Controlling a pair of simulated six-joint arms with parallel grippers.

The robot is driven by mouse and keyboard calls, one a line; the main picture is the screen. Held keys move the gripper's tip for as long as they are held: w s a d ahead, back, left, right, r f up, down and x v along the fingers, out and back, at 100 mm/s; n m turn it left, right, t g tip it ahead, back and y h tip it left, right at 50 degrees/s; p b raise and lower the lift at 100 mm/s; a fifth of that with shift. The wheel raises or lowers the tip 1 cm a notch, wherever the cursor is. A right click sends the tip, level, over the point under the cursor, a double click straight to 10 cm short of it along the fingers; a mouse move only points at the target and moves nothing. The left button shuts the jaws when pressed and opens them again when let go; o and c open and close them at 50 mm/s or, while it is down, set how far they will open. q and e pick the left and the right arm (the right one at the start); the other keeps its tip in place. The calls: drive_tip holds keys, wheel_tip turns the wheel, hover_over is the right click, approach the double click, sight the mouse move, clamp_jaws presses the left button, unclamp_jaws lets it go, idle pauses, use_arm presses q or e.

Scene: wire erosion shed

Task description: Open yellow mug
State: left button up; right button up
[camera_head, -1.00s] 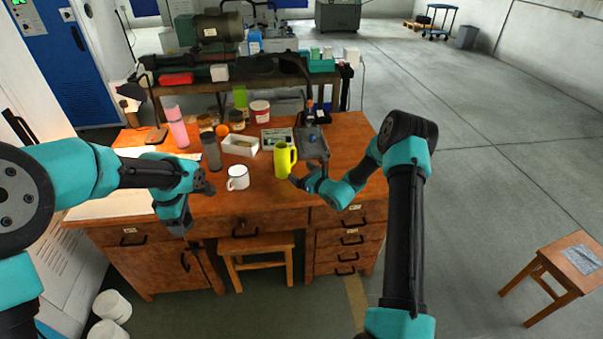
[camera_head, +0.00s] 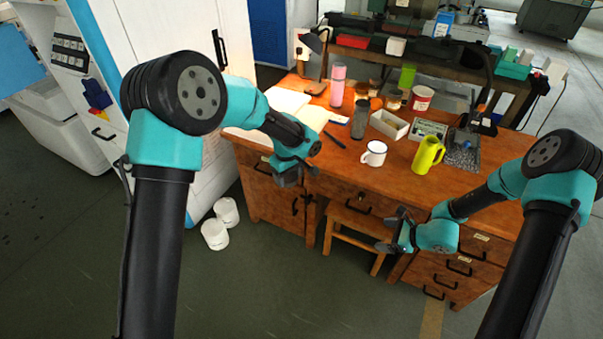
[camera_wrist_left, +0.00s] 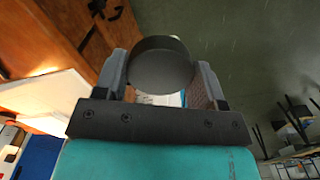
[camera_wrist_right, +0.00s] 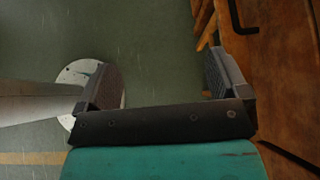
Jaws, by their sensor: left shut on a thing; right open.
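The yellow mug (camera_head: 425,158) stands upright on the wooden desk (camera_head: 340,172), right of the white mug (camera_head: 374,153). Its top is too small to make out clearly. My left gripper (camera_head: 290,178) is off the desk's front edge, left of both mugs. In the left wrist view it is shut on a dark round lid-like disc (camera_wrist_left: 160,68), held between its two fingers. My right gripper (camera_head: 390,235) is in front of the desk, below and apart from the yellow mug. In the right wrist view its fingers (camera_wrist_right: 163,88) are wide apart with nothing between them.
Near the mugs are a dark tumbler (camera_head: 360,119), a pink bottle (camera_head: 337,86), a white tray (camera_head: 390,124) and a red-white tub (camera_head: 422,98). A stool (camera_head: 352,220) is under the desk. White rolls (camera_head: 215,234) lie on the floor.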

use_arm(q)
drive_tip(key=w+a+f+m, duration=0.1)
drive_tip(key=a+f+m, duration=0.3)
drive_tip(key=a, duration=0.5)
drive_tip(key=w+a+f+m, duration=0.2)
drive_tip(key=a+f+m, duration=0.1)
drive_tip(key=a+f, duration=0.4)
drive_tip(key=shift+a+f+m, duration=0.4)
drive_tip(key=shift+a, duration=0.5)
use_arm(e)
drive_tip(key=s+a+f+n+g+h, duration=0.2)
drive_tip(key=s+a+n, duration=0.1)
drive_tip(key=s+n, duration=0.4)
drive_tip(key=s+a+f+n+g+h, duration=0.2)
drive_tip(key=s+n, duration=0.5)
drive_tip(key=n, duration=0.7)
drive_tip(key=shift+s+a+f+g+h, duration=0.25)
drive_tip(key=shift+a+g+h, duration=0.2)
drive_tip(key=shift+h, duration=0.35)
